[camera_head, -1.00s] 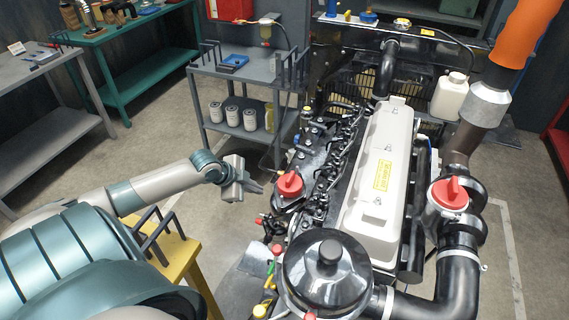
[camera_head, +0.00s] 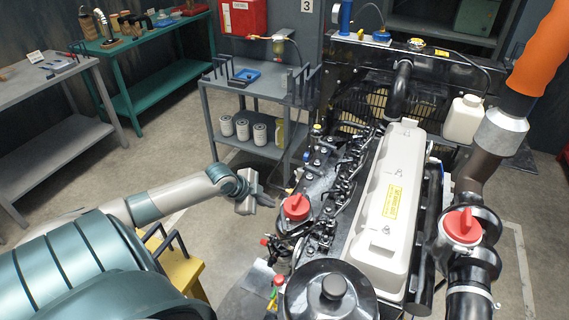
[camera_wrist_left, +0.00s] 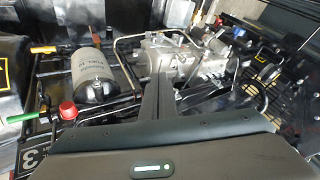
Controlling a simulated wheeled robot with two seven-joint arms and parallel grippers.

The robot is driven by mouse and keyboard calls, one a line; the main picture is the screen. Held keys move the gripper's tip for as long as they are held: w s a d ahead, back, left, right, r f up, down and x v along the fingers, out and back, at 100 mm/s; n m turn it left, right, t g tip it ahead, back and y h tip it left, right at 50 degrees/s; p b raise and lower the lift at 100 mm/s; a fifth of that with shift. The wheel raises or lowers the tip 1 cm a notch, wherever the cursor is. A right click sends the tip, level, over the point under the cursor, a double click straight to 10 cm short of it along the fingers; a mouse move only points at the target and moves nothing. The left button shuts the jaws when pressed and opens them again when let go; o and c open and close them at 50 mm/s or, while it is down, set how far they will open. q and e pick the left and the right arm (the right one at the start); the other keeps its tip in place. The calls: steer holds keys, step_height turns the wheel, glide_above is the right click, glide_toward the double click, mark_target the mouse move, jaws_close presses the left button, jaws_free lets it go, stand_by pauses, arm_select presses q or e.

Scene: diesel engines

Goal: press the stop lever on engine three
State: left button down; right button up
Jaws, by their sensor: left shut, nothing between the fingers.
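The engine (camera_head: 385,215) stands at the centre right in the head view, with a long pale valve cover and a sign "3" (camera_head: 306,5) behind it. My left gripper (camera_head: 268,200) is shut and empty, at the engine's left side, left of a red cap (camera_head: 297,207). In the left wrist view its fingers (camera_wrist_left: 157,95) point at pipes and a metal pump body. A red knob (camera_wrist_left: 67,110) and a green handle (camera_wrist_left: 20,117) show left of the fingers, apart from them. I cannot tell for sure which part is the stop lever. My right gripper is out of view.
A grey cart (camera_head: 246,88) with white canisters stands behind my left gripper. A yellow stand (camera_head: 180,272) is near my left arm. A filter canister (camera_wrist_left: 90,75) is left of the fingers in the wrist view. Open floor (camera_head: 140,175) lies left of the engine.

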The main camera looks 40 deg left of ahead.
arm_select(q)
steer(key=w+f+p, duration=0.4)
steer(key=w+f, duration=0.3)
steer(key=w, duration=0.1)
steer(key=shift+w+a, duration=0.35)
steer(key=shift+a, duration=0.05)
stand_by(0.5)
